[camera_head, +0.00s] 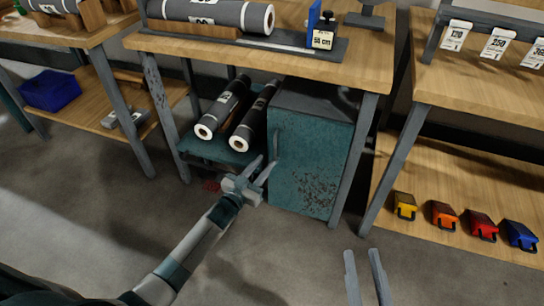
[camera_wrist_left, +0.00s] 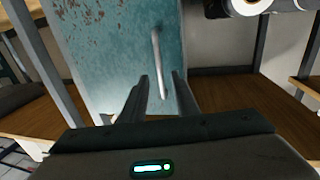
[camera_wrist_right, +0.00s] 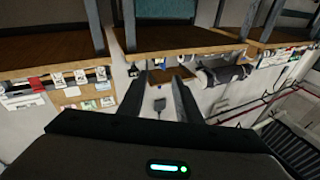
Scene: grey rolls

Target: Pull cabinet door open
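The teal cabinet (camera_head: 311,165) stands under the middle table, its rust-speckled door looking shut. A slim vertical handle (camera_head: 277,143) is on the door's left side. In the left wrist view the handle (camera_wrist_left: 159,62) runs up the teal door (camera_wrist_left: 105,50). My left gripper (camera_head: 264,173) is open in front of the door's left edge, by the lower part of the handle. In the left wrist view its fingertips (camera_wrist_left: 161,78) lie either side of the handle's line; I cannot tell whether they touch it. My right gripper (camera_head: 363,254) is open and empty over the floor, right of the cabinet.
Black rolls (camera_head: 225,108) lie on the shelf left of the cabinet. A table leg (camera_head: 352,165) stands right beside the door. Small coloured bins (camera_head: 443,215) sit on the right table's low shelf. The floor before the cabinet (camera_head: 275,250) is clear.

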